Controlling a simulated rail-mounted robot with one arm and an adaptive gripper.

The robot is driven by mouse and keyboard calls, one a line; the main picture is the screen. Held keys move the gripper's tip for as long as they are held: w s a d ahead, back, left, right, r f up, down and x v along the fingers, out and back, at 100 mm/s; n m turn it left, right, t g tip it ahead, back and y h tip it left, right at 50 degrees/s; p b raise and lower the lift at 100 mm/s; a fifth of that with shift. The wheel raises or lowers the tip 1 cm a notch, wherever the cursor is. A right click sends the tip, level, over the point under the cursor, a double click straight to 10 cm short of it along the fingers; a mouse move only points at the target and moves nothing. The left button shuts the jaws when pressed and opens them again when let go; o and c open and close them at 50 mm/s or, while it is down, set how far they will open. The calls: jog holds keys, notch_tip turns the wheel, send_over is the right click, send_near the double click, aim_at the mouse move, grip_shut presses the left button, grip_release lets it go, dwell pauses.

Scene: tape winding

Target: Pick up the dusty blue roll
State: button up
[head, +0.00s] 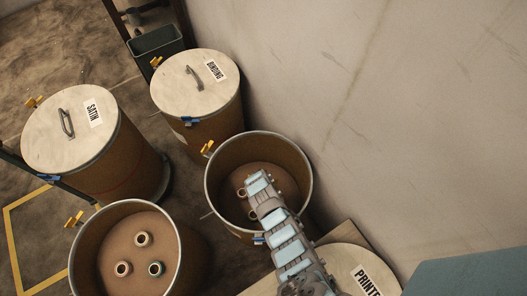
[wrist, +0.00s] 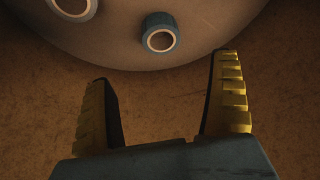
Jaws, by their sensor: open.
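In the wrist view a dusty blue roll (wrist: 159,32) with a pale core stands on the pale floor of a drum. My gripper (wrist: 165,68) is open and empty, its yellow ridged fingers spread apart on either side below the roll in the picture, not touching it. In the head view my arm reaches into an open brown drum (head: 210,205); my fingers and the blue roll there are hidden by the arm.
A pale roll (wrist: 74,8) is left of the blue one. Lidded drums marked SATIN (head: 45,125) and BINDING (head: 175,85) stand behind. A wall (head: 330,90) is close on the right.

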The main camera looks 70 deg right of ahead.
jog(key=shift+b+x, duration=1.4)
jog(key=shift+x, duration=1.75)
jog(key=shift+f, duration=0.1)
jog(key=shift+w, duration=0.1)
jog(key=b+x, duration=0.3)
jog(key=shift+a+f, duration=0.15)
jog(key=shift+f, duration=0.3)
jog(key=shift+d+f+b, duration=0.35)
jog(key=shift+f+b, duration=0.3)
jog(key=shift+b, duration=0.2)
jog(key=c, duration=1.2)
